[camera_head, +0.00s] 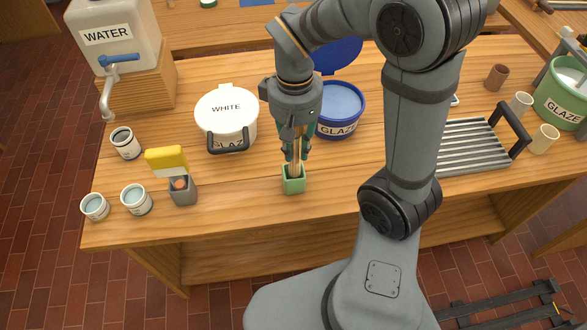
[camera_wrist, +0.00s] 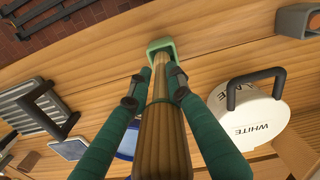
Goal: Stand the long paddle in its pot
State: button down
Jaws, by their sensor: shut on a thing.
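My gripper (camera_head: 295,154) points down over the front middle of the table and is shut on the long wooden paddle (camera_head: 296,168). The paddle is about upright, and its lower end shows within the mouth of the small green square pot (camera_head: 293,186). How deep it reaches is hidden by the pot's wall. In the wrist view, the paddle (camera_wrist: 163,135) runs between the two green fingers of my gripper (camera_wrist: 157,80) towards the green pot (camera_wrist: 152,50). The pot stands on the table near its front edge.
A white lidded glaze bucket (camera_head: 227,118) and an open blue glaze bucket (camera_head: 340,108) stand behind. A ribbed rack (camera_head: 470,145) lies right. Bare table surrounds the pot.

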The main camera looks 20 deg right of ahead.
aim_at(295, 163)
jog(key=shift+a+f, duration=0.15)
jog(key=shift+f, duration=0.6)
jog(key=shift+f+b, duration=0.4)
jog(key=shift+f, duration=1.6)
jog(key=shift+f, duration=0.25)
jog(key=c, duration=1.6)
grip_release()
jog(key=shift+r, duration=0.1)
notch_tip(295, 163, up, 12)
jog(key=shift+w+r+p, duration=0.1)
jog(key=shift+r+p, duration=0.05)
jog(key=shift+p, duration=1)
